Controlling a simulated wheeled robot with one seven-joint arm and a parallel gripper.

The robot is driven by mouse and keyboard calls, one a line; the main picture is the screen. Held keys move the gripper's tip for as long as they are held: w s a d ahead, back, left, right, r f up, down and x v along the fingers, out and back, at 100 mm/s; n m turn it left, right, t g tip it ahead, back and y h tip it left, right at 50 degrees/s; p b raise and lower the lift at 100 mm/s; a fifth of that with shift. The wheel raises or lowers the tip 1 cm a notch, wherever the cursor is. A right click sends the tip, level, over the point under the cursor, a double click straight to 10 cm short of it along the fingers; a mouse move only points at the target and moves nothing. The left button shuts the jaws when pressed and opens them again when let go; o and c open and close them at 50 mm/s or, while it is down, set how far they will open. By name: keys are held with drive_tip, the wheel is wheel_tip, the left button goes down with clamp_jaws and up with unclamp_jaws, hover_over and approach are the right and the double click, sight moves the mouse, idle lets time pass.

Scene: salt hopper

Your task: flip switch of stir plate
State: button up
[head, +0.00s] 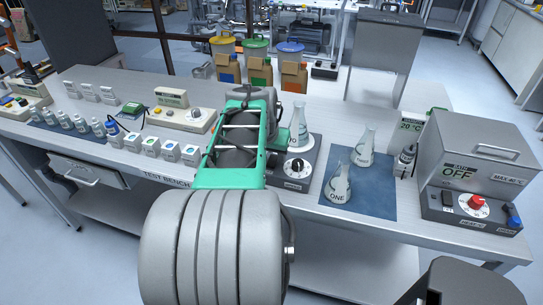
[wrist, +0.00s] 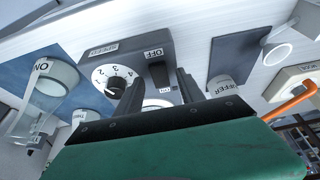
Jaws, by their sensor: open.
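The stir plate (head: 311,155) is a dark grey box with a white dial, partly behind my green and grey arm in the head view. A conical flask (head: 299,127) shows above its top plate. In the wrist view the stir plate (wrist: 135,45) shows its dial (wrist: 117,78) and a small dark switch (wrist: 159,75) between upside-down OFF and ON labels. My gripper (wrist: 158,82) is open and empty. Its two dark fingers reach towards the panel, one on each side of the switch in the picture. I cannot tell whether they touch it, nor which way it is set.
Flasks (head: 339,184) stand on a blue mat (head: 375,205) right of the stir plate. A bath (head: 478,150) marked OFF, with a red knob, stands at the right end. Small labelled boxes (head: 150,147) and a cream device (head: 186,118) are left of my arm. The bench front is clear.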

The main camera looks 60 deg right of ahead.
drive_tip(key=shift+d+f, duration=0.1)
drive_tip(key=shift+f, duration=0.15)
drive_tip(key=shift+c, duration=0.4)
clamp_jaws()
